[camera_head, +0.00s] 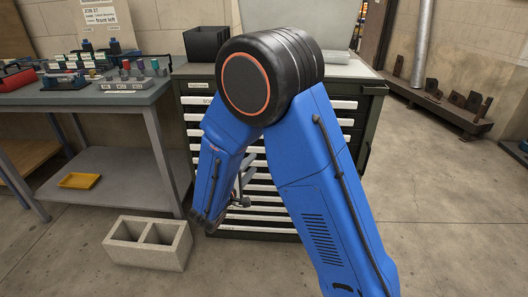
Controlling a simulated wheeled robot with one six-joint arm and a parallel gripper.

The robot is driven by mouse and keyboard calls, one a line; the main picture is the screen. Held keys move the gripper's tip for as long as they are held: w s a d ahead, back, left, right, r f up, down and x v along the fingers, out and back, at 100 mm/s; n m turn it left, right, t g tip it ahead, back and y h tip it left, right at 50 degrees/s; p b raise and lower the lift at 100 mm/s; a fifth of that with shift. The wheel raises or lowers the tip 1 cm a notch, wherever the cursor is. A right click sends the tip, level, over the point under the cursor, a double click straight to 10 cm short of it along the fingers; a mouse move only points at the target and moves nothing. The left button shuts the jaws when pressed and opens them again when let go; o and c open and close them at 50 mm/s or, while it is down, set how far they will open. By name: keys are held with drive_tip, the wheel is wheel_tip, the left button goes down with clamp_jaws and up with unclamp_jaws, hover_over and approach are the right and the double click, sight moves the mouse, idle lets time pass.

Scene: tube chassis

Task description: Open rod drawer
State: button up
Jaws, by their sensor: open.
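A dark drawer cabinet (187,92) stands in the middle, with several shallow drawers (263,199) that have pale full-width handle strips. The drawers in sight look shut. Small labels sit on the upper ones, but they are too small to read surely, so I cannot tell which is the rod drawer. My blue arm bends across the cabinet front and hides much of it. My gripper (243,188) shows partly behind the forearm, low in front of the drawers. It is open, and nothing shows in it. I cannot tell whether it touches a handle.
A workbench (130,99) with tools and small racks stands at left. A hollow concrete block (146,243) lies on the floor at the cabinet's lower left. A black bin (205,43) sits on the cabinet. The floor at right is mostly clear before a metal rail (440,108).

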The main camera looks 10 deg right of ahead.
drive_tip(key=x, duration=1.1)
drive_tip(key=shift+d, duration=0.15)
clamp_jaws()
